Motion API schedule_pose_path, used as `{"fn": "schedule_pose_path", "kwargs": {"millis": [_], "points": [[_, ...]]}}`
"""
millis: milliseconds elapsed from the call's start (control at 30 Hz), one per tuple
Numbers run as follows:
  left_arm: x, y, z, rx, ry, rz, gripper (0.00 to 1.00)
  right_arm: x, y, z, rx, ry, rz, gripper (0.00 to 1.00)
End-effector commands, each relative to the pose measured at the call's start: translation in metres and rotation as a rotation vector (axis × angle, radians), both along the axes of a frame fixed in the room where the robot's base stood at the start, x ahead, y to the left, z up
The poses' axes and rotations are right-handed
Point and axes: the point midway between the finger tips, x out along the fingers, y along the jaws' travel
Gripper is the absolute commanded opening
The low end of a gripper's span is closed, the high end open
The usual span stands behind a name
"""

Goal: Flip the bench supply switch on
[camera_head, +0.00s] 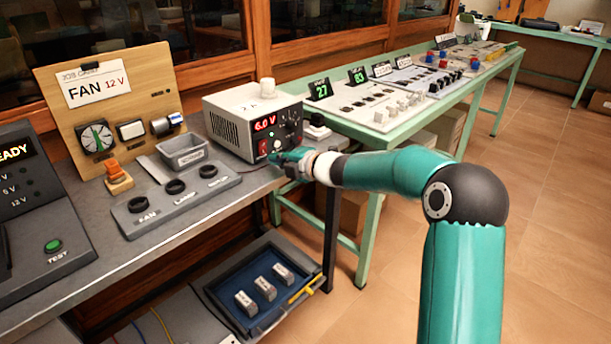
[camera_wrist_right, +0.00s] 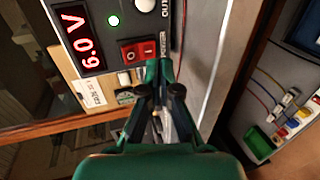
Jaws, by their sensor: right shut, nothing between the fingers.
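The bench supply (camera_head: 232,128) is a pale box near the right end of the grey bench, its display reading 6.0 V. Its red rocker switch (camera_head: 263,147) is low on the front panel; it also shows in the wrist view (camera_wrist_right: 138,52), one half darker than the other. A small round green light (camera_wrist_right: 114,20) glows on the panel. My right gripper (camera_head: 279,158) is shut and empty, in front of the panel. In the wrist view its fingertips (camera_wrist_right: 160,68) are just beside the switch; whether they touch the panel is unclear. My left gripper is out of view.
A grey tray (camera_head: 184,158) and a socket board (camera_head: 212,207) lie left of the supply. A FAN 12 V board (camera_head: 152,80) stands behind. A green-framed table (camera_head: 345,127) with exhibits adjoins at right. An open blue drawer (camera_head: 232,318) is below.

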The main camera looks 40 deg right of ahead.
Motion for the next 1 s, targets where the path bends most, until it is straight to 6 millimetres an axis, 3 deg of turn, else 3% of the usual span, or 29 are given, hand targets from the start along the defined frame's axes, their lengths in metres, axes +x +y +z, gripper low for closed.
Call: {"fn": "schedule_pose_path", "kwargs": {"millis": [200, 500, 1000], "points": [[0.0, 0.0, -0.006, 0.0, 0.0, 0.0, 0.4, -0.048, -0.005, 0.002, 0.0, 0.0, -0.001, 0.0], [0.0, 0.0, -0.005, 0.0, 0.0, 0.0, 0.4, -0.091, -0.005, 0.004, -0.001, 0.001, 0.008, 0.0], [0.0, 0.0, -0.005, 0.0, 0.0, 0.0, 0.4, -0.097, -0.004, 0.004, -0.001, 0.0, 0.012, 0.0]]}}
